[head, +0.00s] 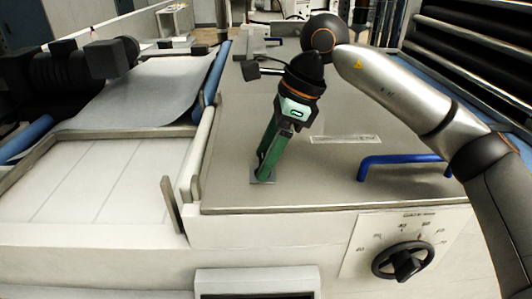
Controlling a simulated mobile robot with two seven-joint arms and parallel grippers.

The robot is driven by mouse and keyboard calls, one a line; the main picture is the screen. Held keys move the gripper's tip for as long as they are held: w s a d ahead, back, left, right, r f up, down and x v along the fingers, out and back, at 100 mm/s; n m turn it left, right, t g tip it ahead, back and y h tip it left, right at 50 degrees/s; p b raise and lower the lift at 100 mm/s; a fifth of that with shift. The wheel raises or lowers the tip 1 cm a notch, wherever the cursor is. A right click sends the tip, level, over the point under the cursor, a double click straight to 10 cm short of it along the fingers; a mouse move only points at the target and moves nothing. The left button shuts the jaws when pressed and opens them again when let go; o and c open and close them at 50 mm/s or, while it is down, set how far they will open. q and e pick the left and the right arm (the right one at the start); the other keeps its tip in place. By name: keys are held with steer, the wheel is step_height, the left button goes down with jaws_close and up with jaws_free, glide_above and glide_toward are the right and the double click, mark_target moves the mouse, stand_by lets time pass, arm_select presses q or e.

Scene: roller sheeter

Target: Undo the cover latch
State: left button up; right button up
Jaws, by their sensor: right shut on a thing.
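The cover is a flat grey metal lid (330,180) on the white machine body, with a blue bar handle (405,161) near its front right. A small grey latch plate (259,181) sits near the lid's front left corner. My right arm comes in from the right, and its green-fingered right gripper (264,172) points down, tilted, with its tips at the plate. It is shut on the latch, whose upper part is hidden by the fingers. My left gripper is not in view.
A dial with a black knob (403,261) is on the front panel below the lid. A white slatted bed (100,180) and a grey sheet (150,92) lie to the left, beside dark machinery (70,75). Dark rollers (470,60) stand at the back right.

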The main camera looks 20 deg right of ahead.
steer(key=m+b, duration=0.1)
steer(key=m, duration=0.1)
steer(key=m+t+b, duration=0.1)
steer(key=m+b, duration=0.1)
steer(key=shift+s+f+t, duration=0.1)
steer(key=shift+t, duration=0.2)
steer(key=m+h+b, duration=0.1)
steer(key=m, duration=0.1)
steer(key=m+t+h+b, duration=0.1)
steer(key=m+b, duration=0.1)
steer(key=m, duration=0.1)
steer(key=shift+s+a, duration=0.1)
steer(key=shift+a, duration=0.1)
steer(key=m+h+b, duration=0.1)
steer(key=m, duration=0.1)
steer(key=m+b, duration=0.1)
steer(key=m, duration=0.2)
steer(key=shift+a+t+h, duration=0.1)
steer(key=shift+t+h, duration=0.3)
steer(key=shift+a+m+h+b, duration=0.15)
steer(key=shift+m+h, duration=0.25)
steer(key=shift+m, duration=0.55)
steer(key=shift+d+m+h+b, duration=0.15)
steer(key=shift+m+h, duration=0.25)
steer(key=shift+m, duration=0.55)
steer(key=o, duration=1.4)
steer(key=shift+a, duration=0.1)
